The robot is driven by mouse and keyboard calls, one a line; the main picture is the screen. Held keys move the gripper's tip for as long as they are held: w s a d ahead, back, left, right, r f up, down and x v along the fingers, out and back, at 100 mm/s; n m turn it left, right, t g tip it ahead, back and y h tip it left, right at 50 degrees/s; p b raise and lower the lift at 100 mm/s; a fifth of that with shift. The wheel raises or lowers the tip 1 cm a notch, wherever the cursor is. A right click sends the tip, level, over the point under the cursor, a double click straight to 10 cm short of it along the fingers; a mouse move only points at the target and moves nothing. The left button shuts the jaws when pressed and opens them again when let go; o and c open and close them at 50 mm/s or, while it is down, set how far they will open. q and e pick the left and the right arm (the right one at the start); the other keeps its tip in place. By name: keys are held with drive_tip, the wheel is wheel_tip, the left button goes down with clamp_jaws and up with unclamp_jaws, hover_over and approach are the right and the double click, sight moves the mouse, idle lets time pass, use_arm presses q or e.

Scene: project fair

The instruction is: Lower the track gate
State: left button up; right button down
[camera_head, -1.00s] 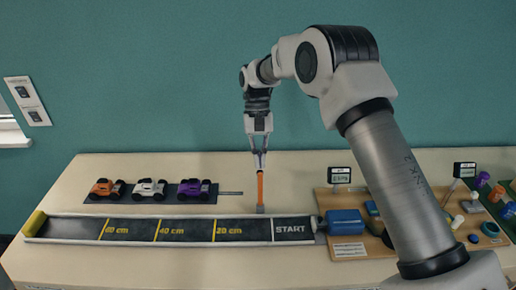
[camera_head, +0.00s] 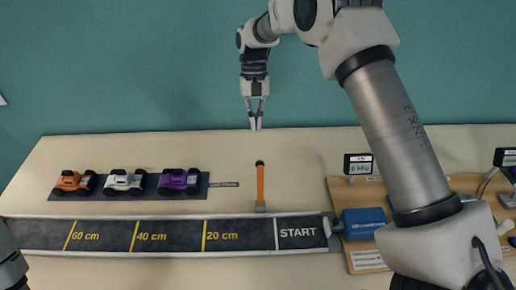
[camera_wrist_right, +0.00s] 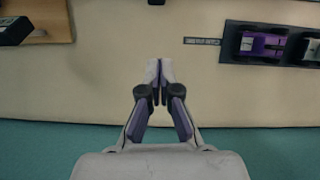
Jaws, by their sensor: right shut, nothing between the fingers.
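The track gate (camera_head: 260,185) is an orange bar with a black tip, standing upright on a small grey base at the track's back edge. The track (camera_head: 170,236) is a long dark strip with distance marks and START at its right end. My right gripper (camera_head: 255,123) is shut and empty, pointing down above the gate's tip with a clear gap between them. Its closed fingertips (camera_wrist_right: 158,68) also show in the right wrist view. A small dark thing at that view's top edge may be the gate's tip. My left gripper is not in view.
Orange, white and purple toy cars (camera_head: 124,182) sit on a dark mat left of the gate. A blue box (camera_head: 364,223) and small displays stand on a wooden board (camera_head: 336,190) to the right. The table around the gate is clear behind the track.

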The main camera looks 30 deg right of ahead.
drive_tip(key=s+a+f+p, duration=0.2)
drive_tip(key=s+f+p, duration=0.2)
drive_tip(key=f, duration=0.2)
drive_tip(key=shift+s+f, duration=0.15)
drive_tip(key=shift+s, duration=0.25)
